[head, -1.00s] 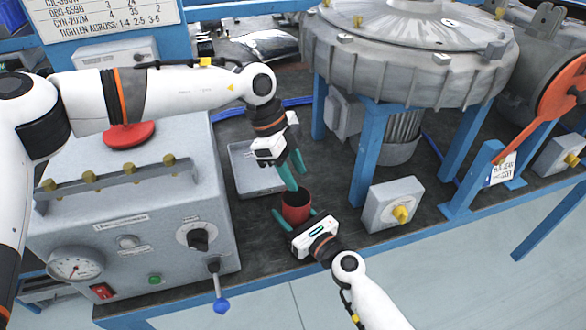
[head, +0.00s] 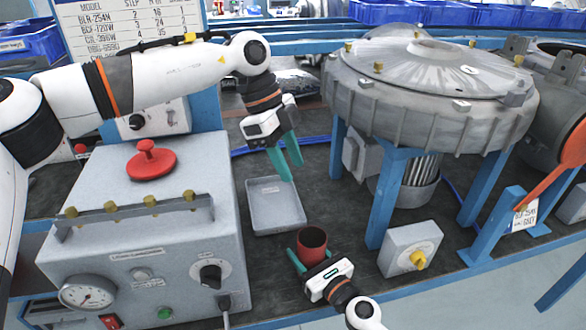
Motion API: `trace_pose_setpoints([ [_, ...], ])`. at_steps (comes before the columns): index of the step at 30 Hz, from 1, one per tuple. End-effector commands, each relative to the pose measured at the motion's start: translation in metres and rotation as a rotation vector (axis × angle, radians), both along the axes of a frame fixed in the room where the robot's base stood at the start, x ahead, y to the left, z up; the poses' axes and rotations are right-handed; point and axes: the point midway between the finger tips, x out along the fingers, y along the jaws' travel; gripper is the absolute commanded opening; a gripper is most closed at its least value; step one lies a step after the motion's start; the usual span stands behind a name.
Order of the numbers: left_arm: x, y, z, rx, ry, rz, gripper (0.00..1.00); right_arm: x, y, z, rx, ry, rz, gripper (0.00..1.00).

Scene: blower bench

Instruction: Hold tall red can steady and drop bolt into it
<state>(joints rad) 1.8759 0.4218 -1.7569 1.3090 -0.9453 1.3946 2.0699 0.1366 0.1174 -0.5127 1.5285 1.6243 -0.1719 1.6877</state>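The red can (head: 312,241) stands upright on the dark bench top, its open mouth facing up. My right gripper (head: 313,256) comes from the front with its teal fingers on either side of the can, holding it low down. The far finger is mostly hidden. My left gripper (head: 293,172) is above and behind the can, over the back of the grey tray, pointing down. Its two teal fingers are apart with nothing visible between them. I see no bolt; the inside of the can is dark and its bottom is hidden.
A shallow grey tray (head: 262,222) lies behind the can and looks empty. A grey control box (head: 150,245) stands to the left. A small box with a yellow knob (head: 418,260) and the large blower housing (head: 425,110) are to the right.

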Motion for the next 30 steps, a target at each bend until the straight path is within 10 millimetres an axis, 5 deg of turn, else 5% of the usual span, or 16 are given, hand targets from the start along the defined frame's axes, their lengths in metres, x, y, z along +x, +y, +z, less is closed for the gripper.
trace_pose_setpoints([
  [8,0.000,0.000,0.000,0.000,-0.001,0.001,0.40,0.000,0.000,0.000,-0.001,0.001,0.000,0.30],
  [9,0.000,0.000,0.000,0.000,-0.001,0.001,0.40,0.000,0.000,0.000,-0.001,0.001,0.000,0.57],
  [13,0.000,0.000,0.000,0.000,-0.001,0.001,0.40,0.000,0.000,0.000,-0.001,0.001,0.000,0.78],
  [23,0.000,0.000,0.000,0.000,-0.001,0.001,0.40,-0.002,-0.002,-0.001,-0.001,0.001,0.000,0.79],
  [30,0.000,0.000,0.000,0.000,-0.001,0.001,0.40,-0.031,-0.024,-0.002,-0.002,0.002,0.000,0.79],
])
